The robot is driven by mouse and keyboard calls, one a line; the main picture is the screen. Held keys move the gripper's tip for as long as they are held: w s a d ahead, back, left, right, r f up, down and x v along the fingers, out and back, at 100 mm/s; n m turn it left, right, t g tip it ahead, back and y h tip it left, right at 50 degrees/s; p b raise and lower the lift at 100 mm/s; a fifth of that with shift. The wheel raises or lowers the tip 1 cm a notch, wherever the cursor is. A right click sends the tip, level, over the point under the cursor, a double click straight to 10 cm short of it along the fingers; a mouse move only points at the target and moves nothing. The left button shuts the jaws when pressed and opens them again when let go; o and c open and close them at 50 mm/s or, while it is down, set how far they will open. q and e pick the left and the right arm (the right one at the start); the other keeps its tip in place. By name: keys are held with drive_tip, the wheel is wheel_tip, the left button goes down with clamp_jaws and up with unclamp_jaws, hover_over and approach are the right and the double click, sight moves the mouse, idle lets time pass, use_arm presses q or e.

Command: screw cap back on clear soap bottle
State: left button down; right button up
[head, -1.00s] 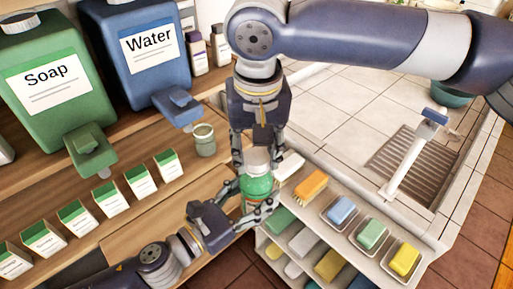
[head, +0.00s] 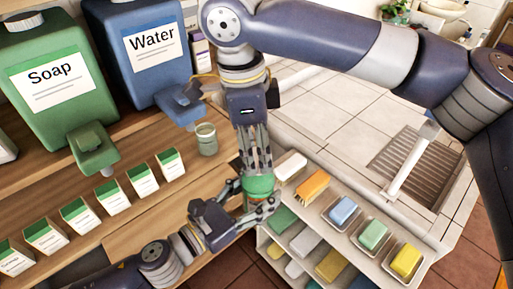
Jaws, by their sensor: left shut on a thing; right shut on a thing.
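The clear soap bottle (head: 259,187), filled with green, stands upright below my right arm at the picture's middle. My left gripper (head: 256,206) comes in from the lower left and is shut around the bottle's body. My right gripper (head: 257,169) points straight down from above and is shut at the bottle's top. Its fingers hide the cap and the neck, so I cannot see how the cap sits on the thread.
A green Soap dispenser (head: 58,85) and a blue Water dispenser (head: 143,50) stand at the left, with a small cup (head: 206,139) and several labelled boxes (head: 116,192) nearby. Shelves of soaps and brushes (head: 341,210) lie right of the bottle, before the tiled basin (head: 330,115).

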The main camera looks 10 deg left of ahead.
drive_tip(key=shift+m, duration=0.3)
drive_tip(key=o, duration=0.7)
drive_tip(key=shift+c, duration=0.2)
drive_tip(key=shift+r, duration=0.15)
drive_tip(key=shift+r, duration=2.15)
drive_tip(key=shift+c, duration=0.4)
